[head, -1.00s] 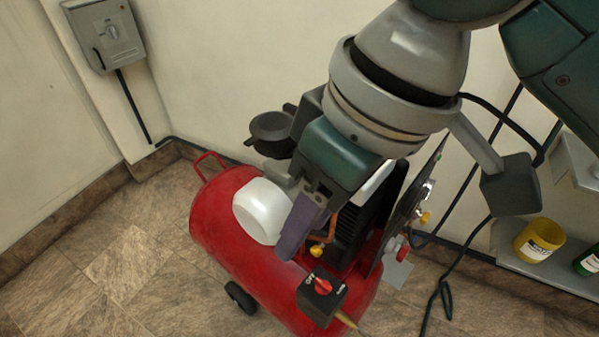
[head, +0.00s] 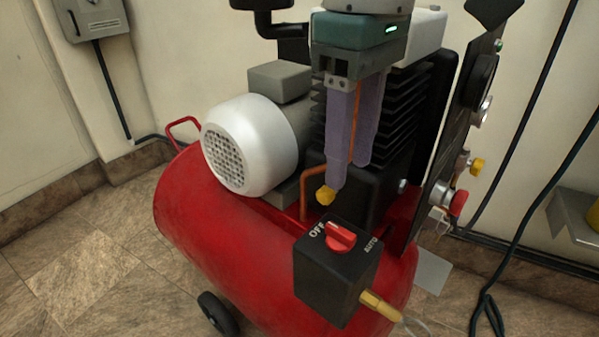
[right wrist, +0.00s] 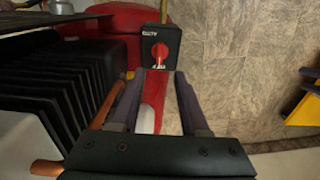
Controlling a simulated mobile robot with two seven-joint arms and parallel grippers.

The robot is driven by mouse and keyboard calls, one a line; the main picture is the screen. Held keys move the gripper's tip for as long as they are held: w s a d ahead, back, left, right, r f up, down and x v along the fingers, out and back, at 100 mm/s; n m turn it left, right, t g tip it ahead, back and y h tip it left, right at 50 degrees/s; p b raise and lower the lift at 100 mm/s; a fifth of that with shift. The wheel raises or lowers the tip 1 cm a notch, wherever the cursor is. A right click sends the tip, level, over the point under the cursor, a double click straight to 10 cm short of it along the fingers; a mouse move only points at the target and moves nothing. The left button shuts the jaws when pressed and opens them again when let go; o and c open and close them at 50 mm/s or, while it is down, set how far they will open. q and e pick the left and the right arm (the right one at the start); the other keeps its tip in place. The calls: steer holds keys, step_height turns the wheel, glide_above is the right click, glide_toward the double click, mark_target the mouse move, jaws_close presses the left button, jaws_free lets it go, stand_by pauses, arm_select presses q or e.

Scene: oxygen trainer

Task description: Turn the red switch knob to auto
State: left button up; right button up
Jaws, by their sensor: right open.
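The red switch knob (head: 340,236) sits on top of a black switch box (head: 322,287), between the labels OFF on its left and AUTO on its right. I cannot tell for sure which label it points to. The knob also shows in the right wrist view (right wrist: 160,51), beyond the fingertips. My right gripper (head: 352,176) is open and empty, with its purple fingers pointing down. It is above and behind the box, apart from the knob. In the right wrist view, the gripper (right wrist: 158,79) has the knob roughly ahead between its fingers. My left gripper is not in view.
The box is on a red compressor tank (head: 200,215) with a white motor (head: 245,145). Black cooling fins, a copper pipe (head: 308,190) and a gauge panel (head: 455,130) stand close around the gripper. A brass fitting (head: 380,305) sticks out of the box. The space above the knob is clear.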

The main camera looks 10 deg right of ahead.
mark_target(341, 230)
step_height(341, 230, down, 10)
steer(key=b, duration=0.4)
steer(key=shift+r, duration=0.2)
jaws_close()
